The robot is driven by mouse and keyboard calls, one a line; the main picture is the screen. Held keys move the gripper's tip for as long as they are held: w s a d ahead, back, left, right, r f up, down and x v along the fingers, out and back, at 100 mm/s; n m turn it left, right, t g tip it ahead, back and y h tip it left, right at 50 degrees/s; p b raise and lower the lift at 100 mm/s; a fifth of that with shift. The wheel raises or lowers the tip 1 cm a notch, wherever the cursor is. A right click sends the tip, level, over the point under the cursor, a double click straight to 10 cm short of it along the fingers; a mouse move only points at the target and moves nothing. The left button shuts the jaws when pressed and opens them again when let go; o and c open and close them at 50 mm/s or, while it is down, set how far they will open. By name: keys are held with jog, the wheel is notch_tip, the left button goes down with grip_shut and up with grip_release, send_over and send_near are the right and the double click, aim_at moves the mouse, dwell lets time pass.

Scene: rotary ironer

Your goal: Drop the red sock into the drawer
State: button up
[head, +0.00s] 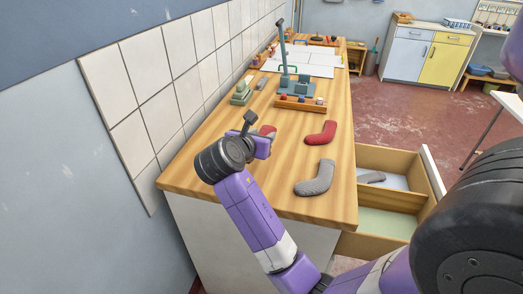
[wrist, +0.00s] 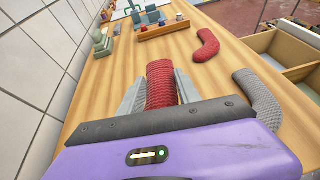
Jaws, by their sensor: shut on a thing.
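My gripper (head: 264,143) is shut on a red knitted sock (wrist: 161,82), which stands up between the two grey fingers in the wrist view. In the head view only a bit of that sock (head: 267,130) shows past the gripper, over the left part of the wooden counter. A second red sock (head: 321,133) lies flat on the counter to the right of the gripper; it also shows in the wrist view (wrist: 206,45). The drawer (head: 433,172) is pulled open at the counter's right side. It has two compartments, and a grey thing (head: 371,177) lies in the far one.
A grey sock (head: 315,178) lies on the counter (head: 231,180) near its right edge. A wooden rack (head: 300,105) with small coloured pieces and a grey-green device (head: 292,82) stand farther back. A tiled wall (head: 165,110) borders the counter on the left.

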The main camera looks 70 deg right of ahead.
notch_tip(320, 180, up, 10)
jog(key=p, duration=0.1)
jog(key=shift+r, duration=0.15)
